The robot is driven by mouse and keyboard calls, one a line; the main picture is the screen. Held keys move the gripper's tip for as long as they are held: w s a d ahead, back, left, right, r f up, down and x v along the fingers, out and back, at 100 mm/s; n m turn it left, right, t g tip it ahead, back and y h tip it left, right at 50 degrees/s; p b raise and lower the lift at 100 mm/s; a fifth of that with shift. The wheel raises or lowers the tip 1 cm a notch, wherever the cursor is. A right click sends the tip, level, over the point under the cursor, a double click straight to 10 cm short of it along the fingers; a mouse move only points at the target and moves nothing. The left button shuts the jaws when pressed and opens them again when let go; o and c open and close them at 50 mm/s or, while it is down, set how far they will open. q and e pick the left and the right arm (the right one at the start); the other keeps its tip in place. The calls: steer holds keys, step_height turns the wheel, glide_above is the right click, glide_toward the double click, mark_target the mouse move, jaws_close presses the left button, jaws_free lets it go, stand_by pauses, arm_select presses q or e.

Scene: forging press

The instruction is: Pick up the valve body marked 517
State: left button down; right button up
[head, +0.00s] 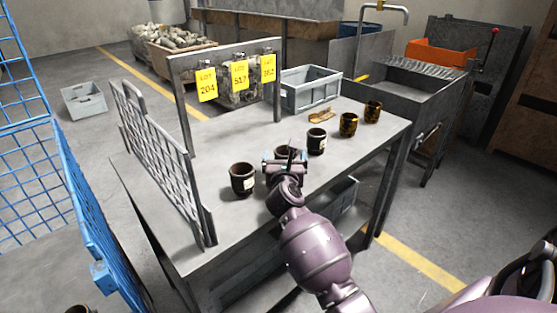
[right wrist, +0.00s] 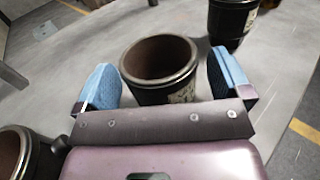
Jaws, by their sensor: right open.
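A yellow tag reading LOT 517 (head: 240,75) hangs on the rack in the head view, with a rough grey metal body (head: 236,98) behind it. Several cup-shaped parts stand in a row on the table; any markings on their pale labels are too small to read. My right gripper (head: 285,158) is open over the second dark cup from the left. In the right wrist view this cup (right wrist: 160,62) stands upright between the two blue finger pads (right wrist: 168,80), with gaps on both sides. My left gripper is out of view.
A black cup (head: 243,179) stands just left of my gripper and another (head: 316,141) to its right. A grey crate (head: 311,92) is behind, and a mesh panel (head: 158,150) edges the table's left side.

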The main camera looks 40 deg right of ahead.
steer(key=shift+d+r, duration=0.1)
steer(key=c, duration=1.3)
steer(key=shift+o, duration=0.2)
